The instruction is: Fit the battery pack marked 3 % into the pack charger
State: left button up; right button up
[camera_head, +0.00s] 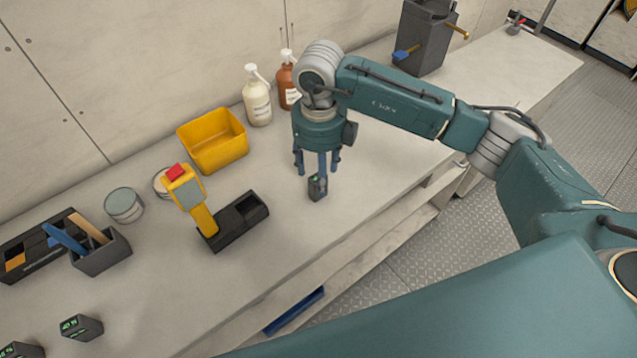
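A small dark battery pack (317,188) with a green display stands on the bench under my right gripper (318,168); its figure is too small to read. My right gripper points down with its blue fingers spread, the tips at about the pack's top. Contact cannot be told. Two more dark packs with green displays stand at the lower left, one whole (82,328) and one cut by the edge (22,350). A black base (236,222) with an empty rectangular well, perhaps the pack charger, lies left of the gripper. My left gripper is not in view.
A yellow handheld device (190,200) stands at the black base. Behind are a yellow bin (213,142), two pump bottles (257,96) and tins (124,205). A grey holder (102,252) and a black tray (30,250) are left. The bench front is mostly clear.

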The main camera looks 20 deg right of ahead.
notch_tip(320, 180, down, 4)
jog(key=shift+a+f+p, duration=0.1)
jog(key=shift+f+p, duration=0.15)
jog(key=shift+p, duration=0.95)
jog(key=shift+w+f, duration=0.1)
jog(key=shift+f, duration=0.2)
grip_shut()
